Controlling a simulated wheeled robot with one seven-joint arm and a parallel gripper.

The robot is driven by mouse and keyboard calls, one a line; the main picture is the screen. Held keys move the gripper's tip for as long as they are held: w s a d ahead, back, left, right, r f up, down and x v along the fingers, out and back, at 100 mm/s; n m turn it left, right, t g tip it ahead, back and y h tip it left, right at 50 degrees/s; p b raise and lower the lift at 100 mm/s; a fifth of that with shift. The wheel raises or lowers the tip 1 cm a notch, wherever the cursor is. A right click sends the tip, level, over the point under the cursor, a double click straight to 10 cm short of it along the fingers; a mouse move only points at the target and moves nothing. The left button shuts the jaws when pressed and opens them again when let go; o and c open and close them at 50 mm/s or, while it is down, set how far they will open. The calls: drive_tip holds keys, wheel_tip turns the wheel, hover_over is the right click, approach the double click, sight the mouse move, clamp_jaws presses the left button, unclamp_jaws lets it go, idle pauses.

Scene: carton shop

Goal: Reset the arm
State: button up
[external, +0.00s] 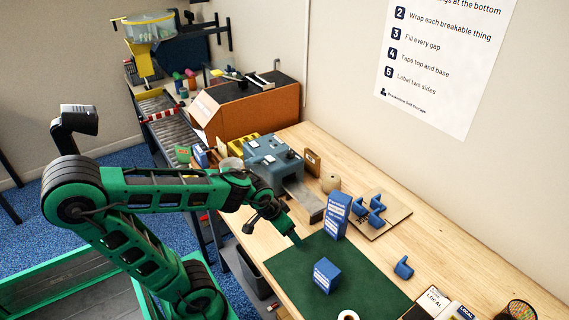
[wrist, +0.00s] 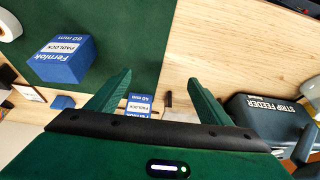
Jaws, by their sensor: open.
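My green arm reaches over the workbench from the left. My gripper (external: 288,232) is open, above the left edge of the green mat (external: 290,270). In the wrist view its two fingers (wrist: 160,95) stand apart with nothing held between them. A blue padlock box (external: 326,275) stands on the mat, apart from my gripper; it shows in the wrist view (wrist: 62,59) at the upper left, marked 60 mm. A taller blue box (external: 337,215) stands by the mat's back edge. A blue padlock box marked 40 mm (wrist: 138,103) shows beyond the fingers.
The grey-blue strip feeder (external: 272,163) stands behind my gripper. A wooden board with blue pieces (external: 380,222) lies at the back right, a loose blue piece (external: 403,267) in front. A tape roll (external: 348,315) is at the front.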

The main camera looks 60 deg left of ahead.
drive_tip(key=s+d+m+g, duration=0.1)
drive_tip(key=s+d, duration=0.1)
drive_tip(key=s, duration=0.1)
drive_tip(key=s+d+m, duration=0.1)
drive_tip(key=s+d, duration=0.2)
drive_tip(key=s+d+f+m+g+h, duration=0.1)
drive_tip(key=s+d, duration=0.2)
drive_tip(key=shift+d+m+g, duration=0.1)
drive_tip(key=shift+m+g, duration=0.2)
drive_tip(key=shift+m, duration=0.1)
drive_tip(key=s+d+m+g, duration=0.2)
drive_tip(key=s+d+m, duration=0.1)
drive_tip(key=s, duration=0.5)
drive_tip(key=shift+s+d+f+y, duration=0.15)
drive_tip(key=shift+s+f+y, duration=0.05)
drive_tip(key=shift+f+y, duration=0.2)
